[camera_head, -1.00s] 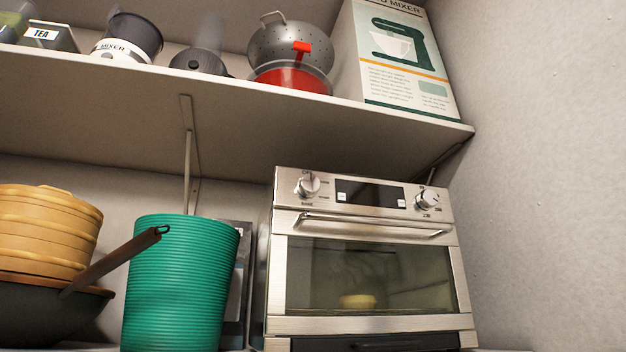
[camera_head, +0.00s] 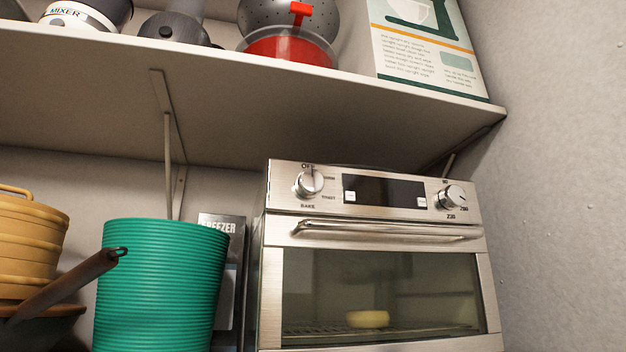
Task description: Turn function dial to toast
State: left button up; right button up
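The toaster oven (camera_head: 382,255) stands on the lower shelf, its front facing me. The function dial (camera_head: 309,183) is the silver knob at the left of its top panel, with OFF marked above it, BAKE below it and small labels on its right, one of which seems to read TOAST. The dial's pointer looks turned up towards OFF. A second silver knob (camera_head: 452,197) with number marks sits at the right of the panel. A dark display (camera_head: 384,191) lies between them. Neither of my grippers is in view.
A green ribbed bin (camera_head: 162,285) and a dark pan handle (camera_head: 68,283) are left of the oven. The upper shelf (camera_head: 300,110) overhangs it, holding a red pot (camera_head: 290,51) and a mixer box (camera_head: 425,50). A wall (camera_head: 560,180) closes the right side. The oven's front is unobstructed.

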aim_at(310, 183)
jog(key=k, duration=1)
jog(key=u, duration=0.5)
jog(key=i, duration=0.45)
jog(key=z, duration=0.05)
